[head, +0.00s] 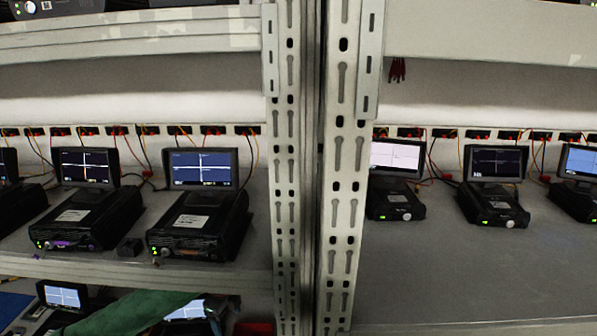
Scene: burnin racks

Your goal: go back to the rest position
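Neither of my grippers shows in the head view, so I cannot see whether they are open or shut. The head view faces a metal rack with a perforated upright post (343,180) in the middle. On the left middle shelf (262,215) stand black devices with lit screens, including one with a purple-marked front (85,218) and one with an orange-marked front (200,222). On the right shelf (420,285) stand a device with a pale screen (396,160), one with a dark screen (492,185), and one cut off by the right edge (578,180).
A row of black sockets with red and orange wires (480,134) runs along the back wall. Thick shelf beams (130,32) cross above. More devices with lit screens (62,297) stand on the lower left shelf. The front of the right shelf is bare.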

